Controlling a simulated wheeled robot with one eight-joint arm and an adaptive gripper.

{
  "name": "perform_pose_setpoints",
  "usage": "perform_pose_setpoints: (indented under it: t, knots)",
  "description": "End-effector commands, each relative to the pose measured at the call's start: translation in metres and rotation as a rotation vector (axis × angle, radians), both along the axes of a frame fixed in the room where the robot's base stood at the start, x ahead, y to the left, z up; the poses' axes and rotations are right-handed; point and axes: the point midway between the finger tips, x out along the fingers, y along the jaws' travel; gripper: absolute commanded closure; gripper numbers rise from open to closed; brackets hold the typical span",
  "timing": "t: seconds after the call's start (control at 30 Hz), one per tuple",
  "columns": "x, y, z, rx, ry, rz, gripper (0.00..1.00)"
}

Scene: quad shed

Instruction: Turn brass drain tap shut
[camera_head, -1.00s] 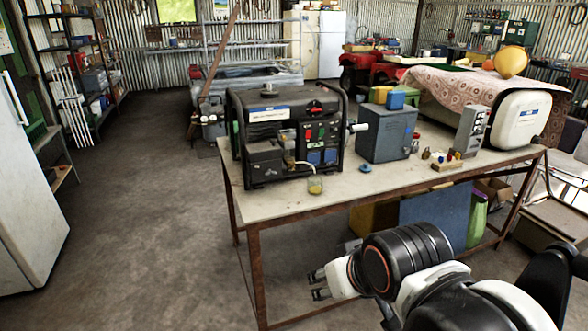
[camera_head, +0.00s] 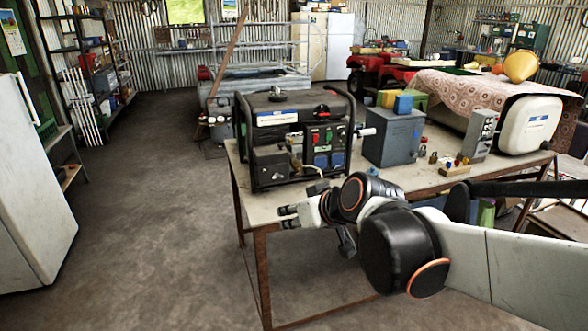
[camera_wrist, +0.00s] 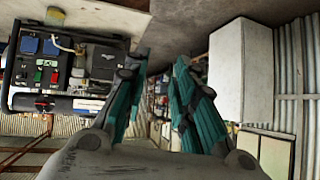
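The black-framed generator (camera_head: 296,138) stands on the workbench (camera_head: 410,172). The brass tap itself is too small to make out. My gripper (camera_head: 286,217) is at the bench's front left edge, in front of the generator, pointing left. In the wrist view, my gripper (camera_wrist: 162,62) has its teal fingers apart with nothing between them. The generator (camera_wrist: 75,68) lies left of the fingers there, apart from them.
A white fridge (camera_head: 32,190) is at the left. The floor (camera_head: 150,190) between fridge and bench is clear.

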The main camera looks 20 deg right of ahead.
Motion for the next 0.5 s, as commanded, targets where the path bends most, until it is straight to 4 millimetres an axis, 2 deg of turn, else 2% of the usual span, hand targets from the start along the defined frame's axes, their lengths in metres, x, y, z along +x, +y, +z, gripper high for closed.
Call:
perform_pose_setpoints:
  t: [0.03,0.2,0.5]
  knots:
    - [0.019,-0.001,0.003,0.010,-0.030,0.008,0.75]
    - [0.075,-0.005,0.008,0.037,-0.143,0.034,0.75]
    - [0.163,-0.030,-0.002,0.059,-0.340,0.024,0.75]
